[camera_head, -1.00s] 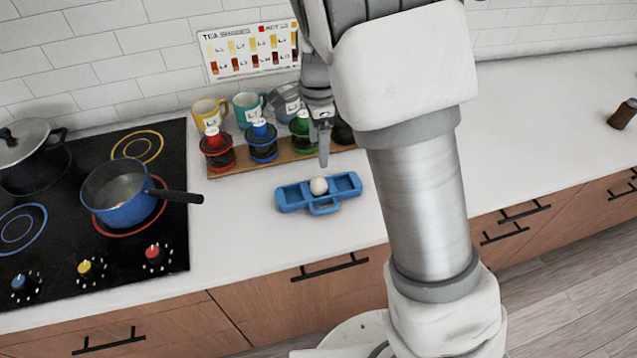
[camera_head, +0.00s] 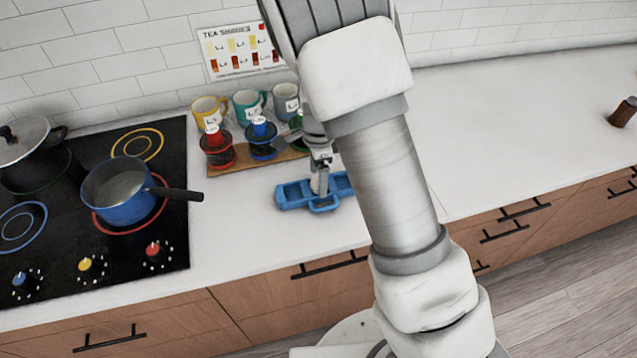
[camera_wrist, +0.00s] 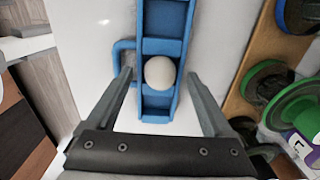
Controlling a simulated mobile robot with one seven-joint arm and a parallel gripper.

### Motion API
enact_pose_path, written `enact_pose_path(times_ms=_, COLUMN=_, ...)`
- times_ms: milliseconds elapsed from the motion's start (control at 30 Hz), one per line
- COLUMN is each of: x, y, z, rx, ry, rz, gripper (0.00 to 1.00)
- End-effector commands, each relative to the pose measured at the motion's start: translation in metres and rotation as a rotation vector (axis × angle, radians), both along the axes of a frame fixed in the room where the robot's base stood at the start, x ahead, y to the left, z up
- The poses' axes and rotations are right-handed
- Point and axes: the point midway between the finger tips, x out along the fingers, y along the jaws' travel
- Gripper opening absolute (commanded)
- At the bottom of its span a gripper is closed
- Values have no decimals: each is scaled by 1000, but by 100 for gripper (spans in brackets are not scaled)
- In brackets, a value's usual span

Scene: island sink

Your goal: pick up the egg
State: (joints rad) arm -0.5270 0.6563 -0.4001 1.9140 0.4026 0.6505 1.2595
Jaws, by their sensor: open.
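A white egg (camera_wrist: 160,72) sits in the middle compartment of a blue tray (camera_wrist: 163,20) in the wrist view. In the head view the blue tray (camera_head: 292,195) lies on the white counter, and my gripper largely hides the egg there. My gripper (camera_head: 319,190) is just over the tray's middle. In the wrist view my gripper (camera_wrist: 158,78) is open, with one finger on each side of the egg and tray. The fingers appear apart from the egg; their exact height above the counter is hard to tell.
A wooden rack (camera_head: 237,165) with red, blue and green-topped jars stands behind the tray. Several mugs (camera_head: 248,106) stand behind it. A blue saucepan (camera_head: 120,200) sits on the black stove at left. The counter in front of the tray is clear.

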Motion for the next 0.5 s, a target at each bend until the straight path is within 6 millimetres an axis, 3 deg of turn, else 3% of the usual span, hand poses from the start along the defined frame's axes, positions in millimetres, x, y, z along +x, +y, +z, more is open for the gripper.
enact_pose_path(times_ms=67, x=0, y=0, z=0, rx=0, ry=0, rz=0, gripper=86)
enact_pose_path(times_ms=367, x=0, y=0, z=1, rx=0, ry=0, rz=1, gripper=33)
enact_pose_path(times_ms=500, x=0, y=0, z=1, rx=0, ry=0, rz=1, gripper=32)
